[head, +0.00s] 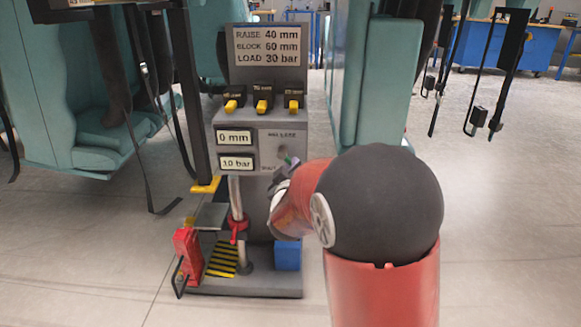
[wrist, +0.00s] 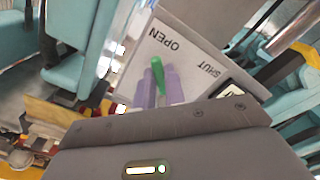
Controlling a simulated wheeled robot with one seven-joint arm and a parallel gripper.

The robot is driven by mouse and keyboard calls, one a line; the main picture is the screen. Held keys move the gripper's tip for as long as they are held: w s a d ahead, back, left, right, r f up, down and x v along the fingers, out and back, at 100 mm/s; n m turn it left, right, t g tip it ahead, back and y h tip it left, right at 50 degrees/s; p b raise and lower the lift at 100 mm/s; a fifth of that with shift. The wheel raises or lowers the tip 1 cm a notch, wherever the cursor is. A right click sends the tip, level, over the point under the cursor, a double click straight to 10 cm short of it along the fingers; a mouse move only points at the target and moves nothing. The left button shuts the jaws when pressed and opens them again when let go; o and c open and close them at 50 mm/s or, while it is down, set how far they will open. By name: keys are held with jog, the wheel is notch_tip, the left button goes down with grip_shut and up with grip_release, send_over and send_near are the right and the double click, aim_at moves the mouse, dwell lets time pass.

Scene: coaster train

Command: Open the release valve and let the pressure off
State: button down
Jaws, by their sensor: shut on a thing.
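The release valve's green lever (wrist: 157,72) shows in the wrist view, on a pale plate (wrist: 190,62) marked OPEN and SHUT. My gripper (wrist: 160,88) is shut on the lever, with its purple-grey fingers on it. In the head view the green lever (head: 287,160) is a small spot at the front of the grey press stand, and my arm hides part of the plate. I cannot tell which marking the lever points at. The pressure display (head: 236,163) reads 10 bar, and the display above it (head: 234,137) reads 0 mm.
A sign (head: 268,46) reads RAISE 40 mm, BLOCK 60 mm, LOAD 30 bar. Below it are several yellow-tipped blocks (head: 263,103). A red jack-like part (head: 187,250) and a blue box (head: 287,256) are at the stand's base. Teal seats with hanging straps flank the stand.

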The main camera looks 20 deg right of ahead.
dwell(0.5)
jog(key=c, duration=1.5)
grip_release()
jog(key=shift+o, duration=0.2)
jog(key=shift+s, duration=0.1)
jog(key=v, duration=0.7)
jog(key=shift+s, duration=0.3)
jog(key=shift+a+r, duration=0.1)
